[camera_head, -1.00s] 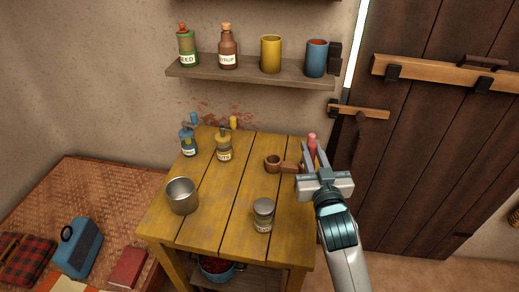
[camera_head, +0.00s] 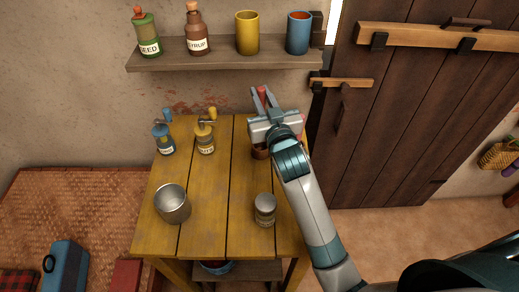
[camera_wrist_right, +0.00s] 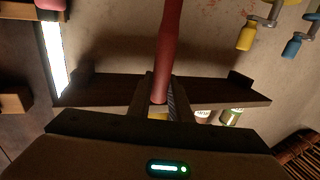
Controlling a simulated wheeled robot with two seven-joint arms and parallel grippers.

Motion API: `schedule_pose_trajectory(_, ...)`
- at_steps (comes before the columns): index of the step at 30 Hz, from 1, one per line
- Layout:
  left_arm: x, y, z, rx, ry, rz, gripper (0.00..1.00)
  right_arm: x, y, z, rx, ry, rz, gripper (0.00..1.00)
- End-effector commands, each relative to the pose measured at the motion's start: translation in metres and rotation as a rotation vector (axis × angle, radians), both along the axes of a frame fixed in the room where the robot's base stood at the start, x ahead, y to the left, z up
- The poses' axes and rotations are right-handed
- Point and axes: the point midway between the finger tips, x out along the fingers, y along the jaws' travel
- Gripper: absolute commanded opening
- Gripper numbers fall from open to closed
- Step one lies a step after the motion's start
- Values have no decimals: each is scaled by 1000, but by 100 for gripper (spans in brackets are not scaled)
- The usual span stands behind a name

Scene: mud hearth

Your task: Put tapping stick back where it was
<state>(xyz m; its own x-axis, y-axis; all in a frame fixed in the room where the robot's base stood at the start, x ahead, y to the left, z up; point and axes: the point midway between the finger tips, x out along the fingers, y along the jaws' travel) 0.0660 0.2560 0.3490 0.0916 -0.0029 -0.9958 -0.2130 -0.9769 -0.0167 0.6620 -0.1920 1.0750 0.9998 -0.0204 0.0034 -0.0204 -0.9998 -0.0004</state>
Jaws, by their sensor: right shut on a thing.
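The tapping stick is a red, round stick (camera_wrist_right: 168,50), upright in the right wrist view; only a short red piece (camera_head: 262,93) shows in the head view. My right gripper (camera_head: 263,98) is shut on it, in front of the wall between the wall shelf (camera_head: 225,60) and the table's back edge. In the right wrist view the stick's lower end sits between the fingers, with the shelf (camera_wrist_right: 215,91) behind it. My left gripper is out of view.
Bottles and mugs stand on the shelf.

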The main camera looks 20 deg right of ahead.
Motion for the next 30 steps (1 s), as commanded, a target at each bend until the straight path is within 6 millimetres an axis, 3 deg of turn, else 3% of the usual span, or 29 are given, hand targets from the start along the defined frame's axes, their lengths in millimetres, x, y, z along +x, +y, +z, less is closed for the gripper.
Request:
schedule_pose_trajectory(5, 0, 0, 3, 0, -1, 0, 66, 0, 0, -11, 1, 3, 0, 0)
schedule_pose_trajectory(15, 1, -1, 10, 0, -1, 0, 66, 0, 0, -55, 1, 2, 0, 0)
schedule_pose_trajectory(30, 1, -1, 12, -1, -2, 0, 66, 0, 0, -67, 0, 2, -1, 0)
